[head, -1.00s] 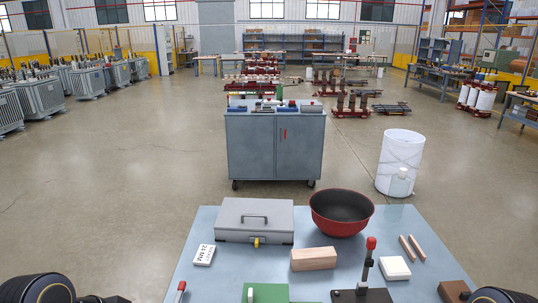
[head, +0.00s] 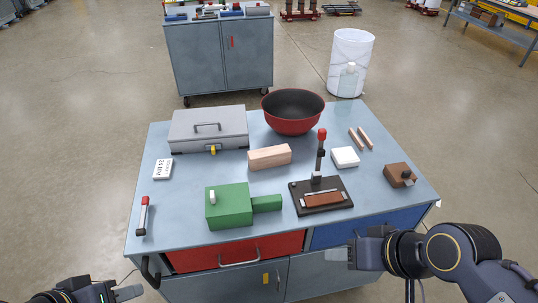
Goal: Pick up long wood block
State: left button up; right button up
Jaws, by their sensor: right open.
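Two thin wood sticks (head: 360,138) lie at the right rear of the table. My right gripper (head: 338,255) is open and empty in front of the table's front edge, well short of the wood block. My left gripper (head: 128,293) is at the bottom left, low and apart from the table top; its fingers are only partly visible, so I cannot tell its opening.
Around the block are a grey case (head: 208,130), red bowl (head: 293,112), green machine (head: 232,206), black lever press (head: 321,195), white block (head: 345,157), brown block (head: 400,175), white label box (head: 163,169) and red-handled tool (head: 143,215). A narrow clear strip lies before the block.

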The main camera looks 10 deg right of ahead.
aim_at(278, 155)
jog(key=i+l+u, duration=0.1)
jog(key=i+u, duration=0.15)
jog(key=u, duration=0.25)
jog(key=i+l+u, duration=0.2)
jog(key=u, duration=0.25)
